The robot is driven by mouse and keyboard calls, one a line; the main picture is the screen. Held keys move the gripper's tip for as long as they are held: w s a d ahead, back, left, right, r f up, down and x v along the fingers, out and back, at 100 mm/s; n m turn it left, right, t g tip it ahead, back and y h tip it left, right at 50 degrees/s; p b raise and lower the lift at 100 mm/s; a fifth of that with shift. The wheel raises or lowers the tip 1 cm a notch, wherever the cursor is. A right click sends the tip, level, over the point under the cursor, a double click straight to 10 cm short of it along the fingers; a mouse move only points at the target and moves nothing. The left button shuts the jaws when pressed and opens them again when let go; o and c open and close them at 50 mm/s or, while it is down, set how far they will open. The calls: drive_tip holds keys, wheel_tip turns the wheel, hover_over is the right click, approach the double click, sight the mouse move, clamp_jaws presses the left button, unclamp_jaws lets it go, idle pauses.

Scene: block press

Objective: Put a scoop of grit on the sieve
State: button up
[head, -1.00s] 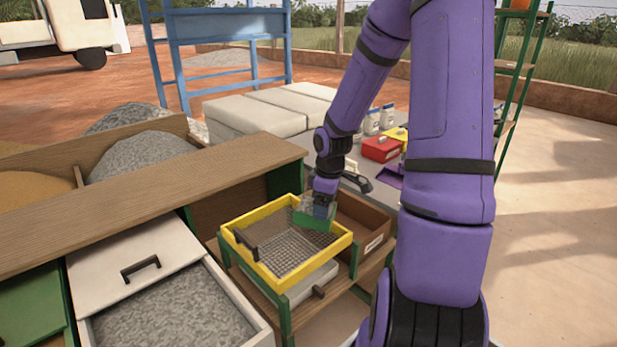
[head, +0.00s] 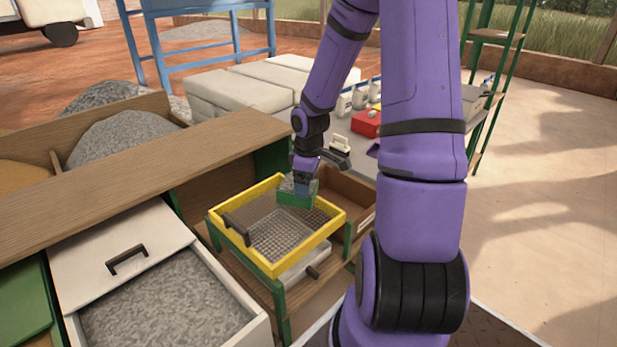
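The sieve (head: 310,246) is a yellow frame with a grey wire mesh and a dark handle on its left side. It sits level on a green-legged stand. My gripper (head: 301,183) is at the sieve's back right, shut on a green scoop (head: 296,200). The scoop is over the back part of the sieve and looks roughly level. Grey stuff that looks like grit shows at its top; how full it is, I cannot tell. The mesh that I see looks bare. Grey grit (head: 165,312) fills an open white drawer at the lower left.
A pale tray (head: 306,264) is under the sieve. A brown box (head: 350,192) stands right behind it. A wooden bench top (head: 130,185) runs along the left, with a gravel heap (head: 122,138) behind. Red box (head: 366,123) and white bottles stand farther back.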

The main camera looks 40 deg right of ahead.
drive_tip(key=shift+w+a+f, duration=0.15)
drive_tip(key=shift+w+f, duration=0.1)
drive_tip(key=shift+f, duration=0.3)
drive_tip(key=shift+w+a+f, duration=0.15)
drive_tip(key=shift+w+f, duration=0.05)
drive_tip(key=shift+f, duration=0.35)
drive_tip(key=shift+w+a+r+g+h, duration=0.25)
drive_tip(key=shift+w+a+g+h, duration=0.15)
drive_tip(key=shift+w+g, duration=0.25)
drive_tip(key=shift+w+a+r+g+h, duration=0.2)
drive_tip(key=shift+w+a+g+h, duration=0.25)
drive_tip(key=shift+g, duration=0.3)
drive_tip(key=shift+w+a+r+g+h, duration=0.25)
drive_tip(key=shift+w+g+h, duration=0.2)
drive_tip(key=shift+w+g, duration=0.25)
drive_tip(key=shift+w+a+r+g+h, duration=0.1)
drive_tip(key=shift+w+a+g+h, duration=0.4)
drive_tip(key=shift+w+g, duration=0.3)
drive_tip(key=shift+w+a+r+g+h, duration=0.1)
drive_tip(key=shift+w+a+g+h, duration=0.45)
drive_tip(key=shift+g, duration=0.45)
drive_tip(key=shift+w+a+r+g+h, duration=0.1)
drive_tip(key=shift+w+a+g+h, duration=0.25)
drive_tip(key=shift+w+g+h, duration=0.4)
drive_tip(key=shift+w+g, duration=0.15)
drive_tip(key=shift+g, duration=0.1)
drive_tip(key=shift+r, duration=0.1)
